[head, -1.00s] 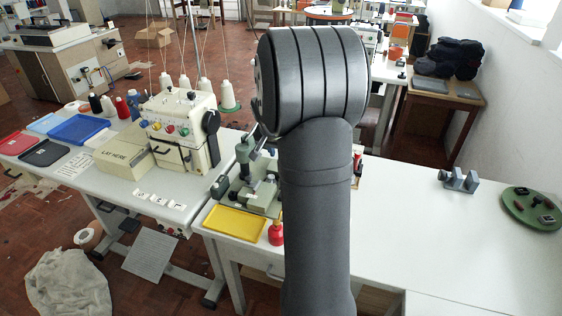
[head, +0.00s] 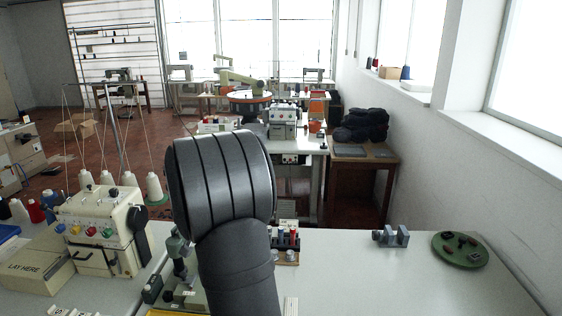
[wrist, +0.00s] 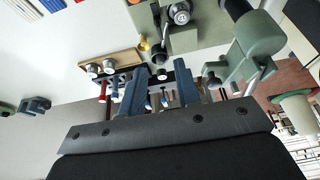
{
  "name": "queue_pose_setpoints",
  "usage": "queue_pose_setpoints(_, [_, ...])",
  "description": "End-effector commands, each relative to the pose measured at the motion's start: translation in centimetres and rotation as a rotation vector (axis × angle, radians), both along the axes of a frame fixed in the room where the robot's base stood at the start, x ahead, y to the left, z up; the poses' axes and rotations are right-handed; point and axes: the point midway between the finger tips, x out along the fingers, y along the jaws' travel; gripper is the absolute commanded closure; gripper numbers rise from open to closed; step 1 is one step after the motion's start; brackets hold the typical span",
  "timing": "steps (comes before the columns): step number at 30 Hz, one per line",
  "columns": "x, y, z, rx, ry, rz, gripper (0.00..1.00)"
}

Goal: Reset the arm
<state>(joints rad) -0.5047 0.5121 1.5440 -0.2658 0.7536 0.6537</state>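My arm (head: 232,255) is a dark grey link with a ribbed joint at its top, rising in the middle of the head view. It hides my gripper there. In the wrist view my gripper (wrist: 160,90) has two blue-grey fingers standing apart from a dark palm bar. The fingers are open, and I see nothing held between them. Beyond them are a wooden rack (wrist: 110,64) with small knobs and tools, and the green buttonhole machine (wrist: 200,38). The wrist view does not clearly show whether the fingertips touch anything.
The green machine (head: 178,248) and a small rack of spools (head: 288,243) stand close to my arm. A cream sewing machine (head: 100,228) with thread cones is at left. A grey clamp (head: 391,237) and round green tray (head: 460,250) sit right; the white table between is clear.

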Motion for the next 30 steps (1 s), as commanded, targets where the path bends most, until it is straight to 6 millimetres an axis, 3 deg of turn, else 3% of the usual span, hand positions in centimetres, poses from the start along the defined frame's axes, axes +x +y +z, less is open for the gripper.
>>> queue_pose_setpoints(18, [4.3, 0.0, -10.4, -0.002, 0.002, -0.001, 0.7])
queue_pose_setpoints(30, [5.3, 0.1, -12.8, 0.0, 0.0, 0.0, 0.7])
